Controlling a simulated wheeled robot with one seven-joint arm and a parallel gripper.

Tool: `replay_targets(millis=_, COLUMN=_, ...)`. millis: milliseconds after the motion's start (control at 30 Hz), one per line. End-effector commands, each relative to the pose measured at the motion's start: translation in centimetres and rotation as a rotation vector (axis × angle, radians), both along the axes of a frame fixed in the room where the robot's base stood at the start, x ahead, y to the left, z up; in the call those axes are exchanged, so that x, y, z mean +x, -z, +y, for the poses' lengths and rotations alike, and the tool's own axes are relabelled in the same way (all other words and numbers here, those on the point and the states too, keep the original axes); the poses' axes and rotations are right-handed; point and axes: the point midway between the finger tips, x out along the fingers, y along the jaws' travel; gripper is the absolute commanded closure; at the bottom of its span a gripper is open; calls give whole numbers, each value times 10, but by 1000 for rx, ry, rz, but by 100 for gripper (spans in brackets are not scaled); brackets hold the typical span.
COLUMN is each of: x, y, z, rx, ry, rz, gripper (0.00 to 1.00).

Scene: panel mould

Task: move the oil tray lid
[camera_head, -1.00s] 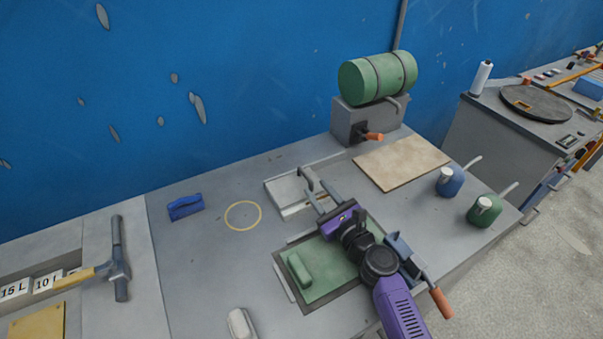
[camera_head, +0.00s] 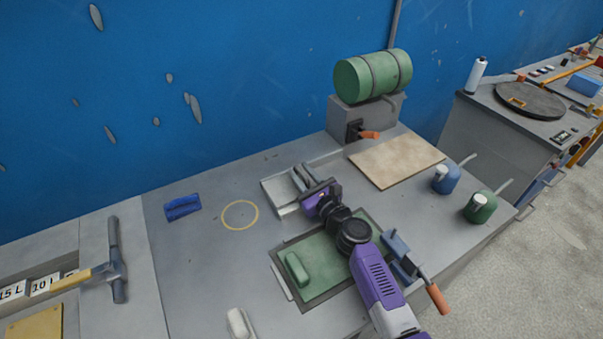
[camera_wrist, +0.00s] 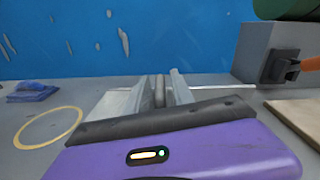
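The oil tray lid, a pale grey plate (camera_head: 277,193), lies at the back middle of the bench in the head view. Its upright handle (camera_wrist: 160,90) shows in the wrist view. My gripper (camera_head: 301,178) is over the lid, with its two fingers pointing toward the wall. In the wrist view my gripper (camera_wrist: 163,90) has one finger on each side of the handle. A gap shows at the right finger, so the fingers look open. The handle's contact with the left finger is unclear. My purple wrist hides the lid's near right part.
A green drum on a grey block (camera_head: 346,118) with an orange-handled tap stands behind right. A tan board (camera_head: 396,160) lies right of the lid. A green panel with a handle (camera_head: 297,270) lies in front. A blue block (camera_head: 183,207) and yellow ring (camera_head: 240,215) are left.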

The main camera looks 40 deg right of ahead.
Motion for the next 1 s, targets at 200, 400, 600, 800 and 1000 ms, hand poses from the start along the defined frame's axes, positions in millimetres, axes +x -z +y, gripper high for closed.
replay_targets(millis=200, x=0, y=0, z=0, rx=0, ry=0, rz=0, gripper=100)
replay_targets(millis=400, x=0, y=0, z=0, rx=-1, ry=0, rz=0, gripper=100)
replay_targets(millis=600, x=0, y=0, z=0, rx=-1, ry=-1, rz=0, gripper=100)
replay_targets(millis=800, x=0, y=0, z=0, rx=-1, ry=-1, rz=0, gripper=100)
replay_targets(millis=1000, x=0, y=0, z=1, rx=-2, ry=-2, rz=1, gripper=100)
